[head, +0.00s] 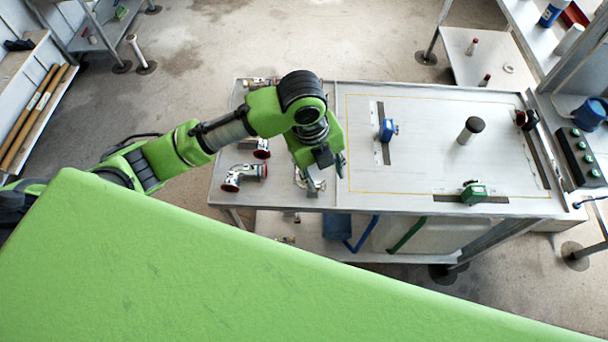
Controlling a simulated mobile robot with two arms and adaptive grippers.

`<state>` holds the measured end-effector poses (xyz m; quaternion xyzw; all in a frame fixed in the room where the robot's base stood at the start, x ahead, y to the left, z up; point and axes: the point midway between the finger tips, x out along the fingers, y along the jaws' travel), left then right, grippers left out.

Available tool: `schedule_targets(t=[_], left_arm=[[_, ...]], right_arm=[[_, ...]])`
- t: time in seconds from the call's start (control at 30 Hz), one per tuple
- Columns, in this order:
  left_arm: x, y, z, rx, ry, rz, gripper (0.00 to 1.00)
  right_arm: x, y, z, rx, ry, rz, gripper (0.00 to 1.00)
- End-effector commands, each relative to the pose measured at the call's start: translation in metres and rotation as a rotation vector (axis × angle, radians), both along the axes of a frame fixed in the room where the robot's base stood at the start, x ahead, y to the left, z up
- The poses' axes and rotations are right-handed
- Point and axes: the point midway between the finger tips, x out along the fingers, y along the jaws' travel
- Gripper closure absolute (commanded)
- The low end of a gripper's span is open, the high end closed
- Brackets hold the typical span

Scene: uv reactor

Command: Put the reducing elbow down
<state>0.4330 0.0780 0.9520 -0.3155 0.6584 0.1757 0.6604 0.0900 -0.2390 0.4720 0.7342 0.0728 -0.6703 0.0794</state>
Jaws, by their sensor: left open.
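My left gripper (320,176) is open above the left part of the grey metal table, near its front edge. A small metal fitting (301,180) lies on the table just beside and partly behind its fingers. A bent metal pipe fitting with dark red ends (247,171) lies to the left of the gripper. Another red-ended fitting (262,151) lies behind it, partly covered by my arm. I cannot tell which of these is the reducing elbow, nor whether the fingers touch the nearest one. My right gripper is out of view.
More fittings (259,82) lie at the table's back left. Right of a seam, a yellow-outlined area holds a blue clamp (387,130), a dark-topped cylinder (471,130) and a green block (473,193). Much of that area is bare. A control box (577,157) stands at the right.

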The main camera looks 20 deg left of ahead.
Motion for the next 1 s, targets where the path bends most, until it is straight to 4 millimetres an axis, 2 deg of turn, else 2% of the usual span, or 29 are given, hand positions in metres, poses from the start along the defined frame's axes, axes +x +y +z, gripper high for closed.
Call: schedule_targets(t=[0.03,0.2,0.4,0.53,0.8,1.0], left_arm=[[0.011,0.014,0.009,0.049,-0.010,-0.087,0.59],[0.025,0.047,0.029,0.156,0.011,-0.321,0.59],[0.030,0.065,0.038,0.198,0.033,-0.426,0.59],[0.029,0.065,0.023,0.199,0.039,-0.435,0.59],[0.029,0.065,-0.028,0.198,0.036,-0.432,0.59],[0.030,0.065,-0.045,0.198,0.034,-0.433,0.59]], right_arm=[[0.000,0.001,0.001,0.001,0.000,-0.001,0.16],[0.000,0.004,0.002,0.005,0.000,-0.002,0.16],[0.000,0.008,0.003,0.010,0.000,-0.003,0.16],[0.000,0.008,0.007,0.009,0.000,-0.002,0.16],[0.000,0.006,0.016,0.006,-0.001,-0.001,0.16],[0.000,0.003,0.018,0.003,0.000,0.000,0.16]])
